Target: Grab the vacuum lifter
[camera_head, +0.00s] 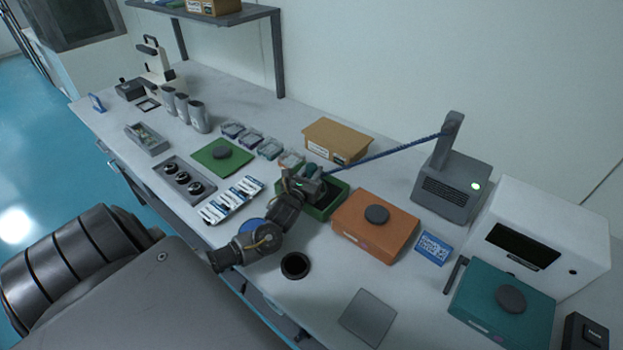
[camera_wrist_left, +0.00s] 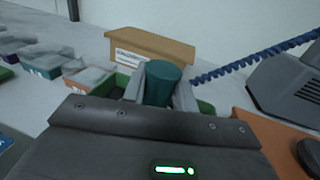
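The vacuum lifter has a teal cylindrical handle (camera_head: 312,170), with a blue coiled hose running from it to a grey pump unit. It is at the green open tray (camera_head: 338,203) on the table. My left gripper (camera_head: 308,184) is at the handle. In the left wrist view the teal handle (camera_wrist_left: 162,82) stands between the two grey fingers (camera_wrist_left: 160,95). Both fingers lie against its sides with no visible gap, so the gripper looks shut on it. The lifter's lower end is hidden by the gripper. My right gripper is not in view.
The grey pump unit (camera_head: 450,185) stands to the right, with the hose (camera_head: 390,155) stretched across. An orange box (camera_head: 375,228) with a dark disc is close on the right. A cardboard box (camera_head: 337,141) is behind. A black ring (camera_head: 295,266) lies in front.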

